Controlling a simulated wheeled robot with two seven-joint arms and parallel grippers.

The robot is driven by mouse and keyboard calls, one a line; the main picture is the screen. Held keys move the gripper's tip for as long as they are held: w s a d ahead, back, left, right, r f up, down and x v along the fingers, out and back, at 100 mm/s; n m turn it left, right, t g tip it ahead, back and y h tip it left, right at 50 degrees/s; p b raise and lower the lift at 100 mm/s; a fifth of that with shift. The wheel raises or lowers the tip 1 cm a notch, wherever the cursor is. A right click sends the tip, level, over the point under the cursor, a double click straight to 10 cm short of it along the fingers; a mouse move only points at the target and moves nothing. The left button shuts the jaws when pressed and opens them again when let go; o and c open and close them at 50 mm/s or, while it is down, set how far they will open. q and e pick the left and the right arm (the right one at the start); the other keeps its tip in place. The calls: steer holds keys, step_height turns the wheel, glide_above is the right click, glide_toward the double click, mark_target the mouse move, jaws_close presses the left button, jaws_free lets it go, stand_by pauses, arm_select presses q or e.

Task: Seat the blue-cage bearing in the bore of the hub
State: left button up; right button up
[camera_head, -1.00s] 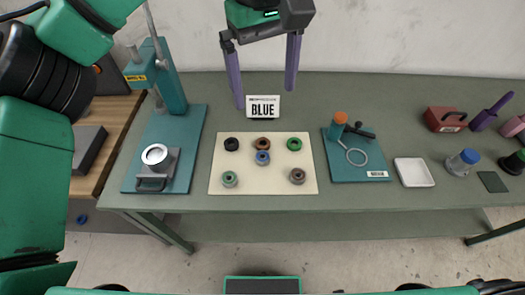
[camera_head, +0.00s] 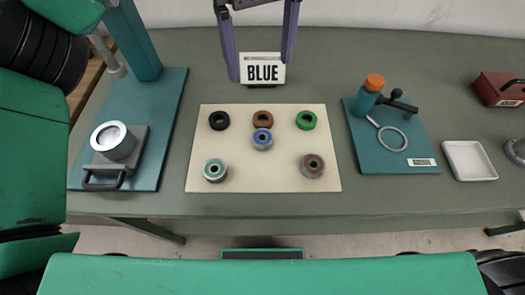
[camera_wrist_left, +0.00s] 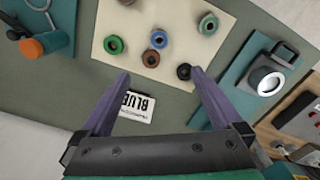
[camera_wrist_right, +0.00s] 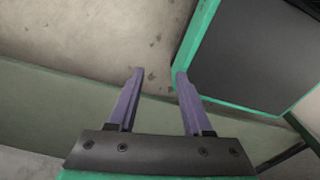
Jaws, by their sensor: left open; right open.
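The blue-cage bearing (camera_head: 262,139) is a small ring with a blue centre, lying on the cream mat (camera_head: 330,150) among other coloured rings. It also shows in the left wrist view (camera_wrist_left: 159,39). A silver round part with an open top, which looks like the hub (camera_head: 113,138), sits in a grey holder on the teal press plate at left. My left gripper (camera_head: 260,68) is open and empty above the back of the table, near the BLUE sign (camera_head: 262,72). My right gripper (camera_wrist_right: 159,73) is open and empty, seen only in its wrist view.
Black (camera_head: 219,121), brown (camera_head: 262,119) and green (camera_head: 306,120) rings lie behind the bearing; two larger rings lie in front. A teal press column (camera_head: 135,45) stands at left. A teal tool board (camera_head: 390,145) and white tray (camera_head: 470,161) stand at right.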

arm_select(q)
steer(key=b, duration=0.4)
glide_above(262, 137)
step_height(262, 137, down, 7)
step_height(262, 137, down, 14)
steer(key=shift+r, duration=0.2)
jaws_close()
arm_select(e)
step_height(262, 137, down, 6)
steer(key=shift+w+f, duration=0.2)
steer(key=shift+w, duration=0.25)
